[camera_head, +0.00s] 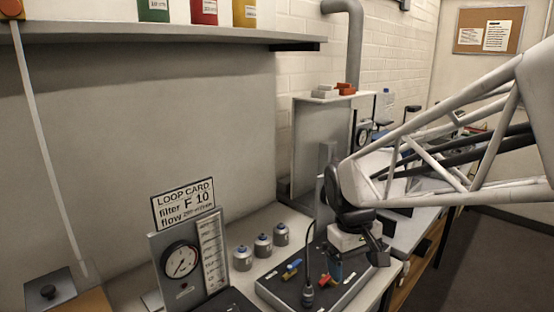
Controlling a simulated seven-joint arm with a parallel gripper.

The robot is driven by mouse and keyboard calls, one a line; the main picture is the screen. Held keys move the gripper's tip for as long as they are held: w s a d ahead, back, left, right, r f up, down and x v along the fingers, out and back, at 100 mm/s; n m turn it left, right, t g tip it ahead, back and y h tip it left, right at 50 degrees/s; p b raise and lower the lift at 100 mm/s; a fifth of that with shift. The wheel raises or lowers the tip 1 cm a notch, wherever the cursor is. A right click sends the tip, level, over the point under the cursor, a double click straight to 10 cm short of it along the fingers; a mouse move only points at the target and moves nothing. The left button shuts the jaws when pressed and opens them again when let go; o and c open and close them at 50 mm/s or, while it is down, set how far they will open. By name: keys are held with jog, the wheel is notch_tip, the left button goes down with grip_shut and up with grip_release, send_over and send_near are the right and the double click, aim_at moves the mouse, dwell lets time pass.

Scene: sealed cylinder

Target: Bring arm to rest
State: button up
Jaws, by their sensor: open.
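My gripper (357,258) is at the end of my white lattice arm, which reaches in from the right side of the picture. It points down over the right part of a dark board (272,287) on the bench. Its jaws are open, with no object visible between them. The board carries small blue, yellow and red fittings and an upright black-handled piece (308,294) with a thin dark line rising from it. The gripper hides part of the board's right side, and I cannot tell whether it touches anything there.
A gauge stand (182,260) with a loop card (183,203) stands left of the board. Three small metal canisters (263,245) sit behind the board. A grey cabinet (322,135) stands farther back. A shelf (150,36) with coloured tins overhangs the upper left. Open floor lies at the lower right.

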jog(key=s+d+m+t+y, duration=0.1)
jog(key=s+d+m+t, duration=0.1)
jog(key=s, duration=1.4)
jog(key=shift+d+r+m+t, duration=0.2)
jog(key=shift+m+t, duration=0.4)
jog(key=shift+m, duration=0.6)
